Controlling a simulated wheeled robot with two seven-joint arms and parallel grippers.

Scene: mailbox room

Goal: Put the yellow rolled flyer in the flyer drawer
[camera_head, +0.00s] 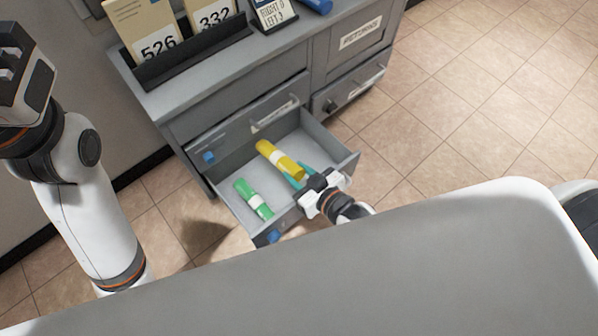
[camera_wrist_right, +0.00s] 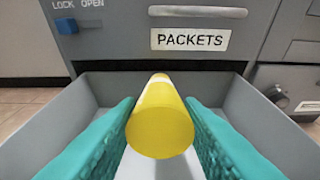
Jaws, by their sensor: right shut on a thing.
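The yellow rolled flyer (camera_head: 280,160) has a pale band and is held by my right gripper (camera_head: 304,178), whose teal fingers are on either side of its near end. In the right wrist view the flyer (camera_wrist_right: 160,125) points away from me between the fingers (camera_wrist_right: 160,140). The flyer is over the inside of an open grey drawer (camera_head: 341,160); I cannot tell whether it touches the floor of the drawer. A green rolled flyer (camera_head: 246,191) with a white band lies in the drawer, to the left. My left arm shows at the left, but its fingers do not.
The drawer above is closed and labelled PACKETS (camera_wrist_right: 192,40), with a blue lock slider (camera_wrist_right: 67,26). Another drawer (camera_head: 350,88) is at the right, below a RETURNS panel (camera_head: 360,33). Numbered folders (camera_head: 155,40) stand on the cabinet top. A grey surface fills the foreground.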

